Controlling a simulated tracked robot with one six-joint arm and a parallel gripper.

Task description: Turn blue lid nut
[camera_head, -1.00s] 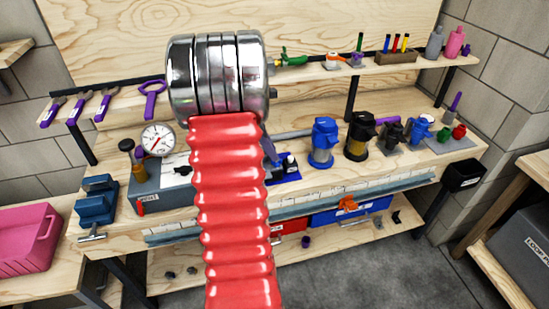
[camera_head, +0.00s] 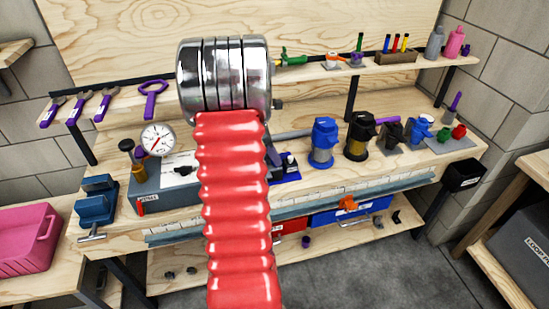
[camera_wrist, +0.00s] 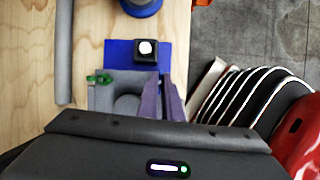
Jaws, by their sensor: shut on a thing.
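The blue-lidded filter housing (camera_head: 323,141) stands upright on the workbench, right of my arm. The bottom part of a round blue object (camera_wrist: 141,7) shows at the top of the wrist view. My gripper (camera_wrist: 165,80) appears there as narrow purple parts above its dark body, apart from that blue object. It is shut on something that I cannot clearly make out. A black block with a pale round top (camera_wrist: 145,50) sits on a blue plate (camera_wrist: 118,50) just ahead of it. In the head view, my red-sleeved arm hides most of my gripper.
A housing with a black lid (camera_head: 359,136) and smaller fittings stand to the right. A grey box with a gauge (camera_head: 157,138) is left of my arm. A grey bar (camera_wrist: 64,50) lies left in the wrist view. Tools line the shelf behind.

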